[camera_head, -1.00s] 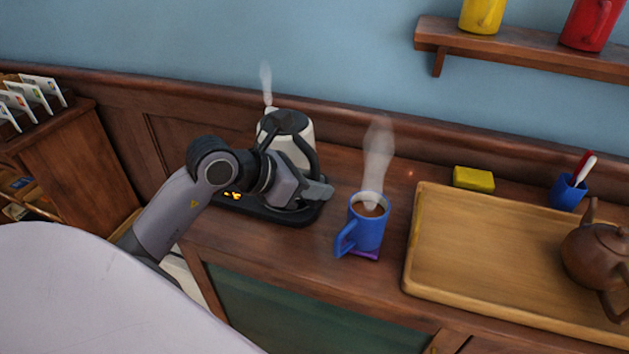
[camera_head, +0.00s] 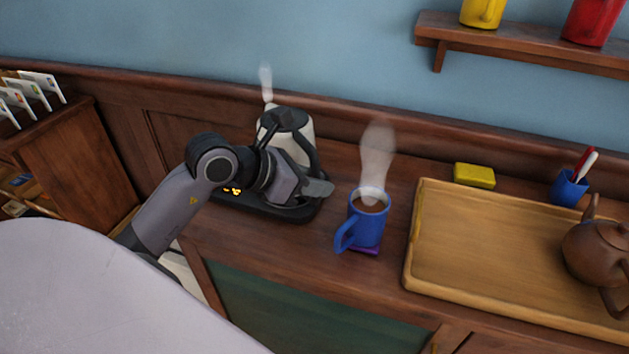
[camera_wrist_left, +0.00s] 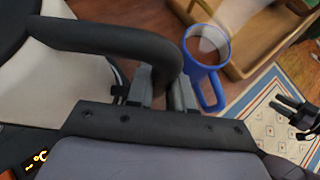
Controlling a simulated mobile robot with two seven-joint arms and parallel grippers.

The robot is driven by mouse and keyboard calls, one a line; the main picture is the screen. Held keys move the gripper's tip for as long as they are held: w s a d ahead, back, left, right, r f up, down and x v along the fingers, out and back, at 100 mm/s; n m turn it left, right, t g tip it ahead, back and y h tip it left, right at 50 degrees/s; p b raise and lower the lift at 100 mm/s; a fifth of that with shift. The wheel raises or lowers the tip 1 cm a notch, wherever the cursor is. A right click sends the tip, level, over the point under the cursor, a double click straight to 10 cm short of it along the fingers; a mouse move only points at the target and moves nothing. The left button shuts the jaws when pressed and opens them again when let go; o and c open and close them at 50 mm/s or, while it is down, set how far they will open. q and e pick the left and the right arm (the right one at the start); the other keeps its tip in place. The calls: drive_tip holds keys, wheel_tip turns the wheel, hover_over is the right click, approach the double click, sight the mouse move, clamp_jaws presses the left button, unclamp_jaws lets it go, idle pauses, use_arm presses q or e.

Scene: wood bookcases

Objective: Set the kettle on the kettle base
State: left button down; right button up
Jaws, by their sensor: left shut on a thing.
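The white kettle (camera_head: 299,146) with a black lid and black handle stands upright at the kettle base (camera_head: 297,213), a black plate with a lit orange display. The gripper hides the kettle's lower part, so I cannot tell whether its bottom is fully seated. Steam rises at the spout behind it. My left gripper (camera_head: 312,188) is at the front of the kettle. In the left wrist view its fingers (camera_wrist_left: 160,90) are shut on the black kettle handle (camera_wrist_left: 115,40), beside the white body (camera_wrist_left: 65,85). A dark gripper, seemingly my right one (camera_wrist_left: 298,115), shows partly at the right edge.
A steaming blue mug (camera_head: 366,222) stands on a purple coaster (camera_head: 366,253) close right of the base. A wooden tray (camera_head: 470,240) with a brown teapot (camera_head: 598,250) fills the right. A yellow block (camera_head: 474,175) and blue cup (camera_head: 568,188) stand behind. Front counter is clear.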

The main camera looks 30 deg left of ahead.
use_arm(q)
drive_tip(key=shift+f+b, duration=0.55)
drive_tip(key=shift+b, duration=0.15)
idle(0.7)
drive_tip(key=c, duration=1.3)
unclamp_jaws()
drive_tip(key=shift+r, duration=0.1)
drive_tip(key=shift+p+v, duration=0.85)
drive_tip(key=shift+v, duration=4.6)
drive_tip(key=shift+s, duration=0.1)
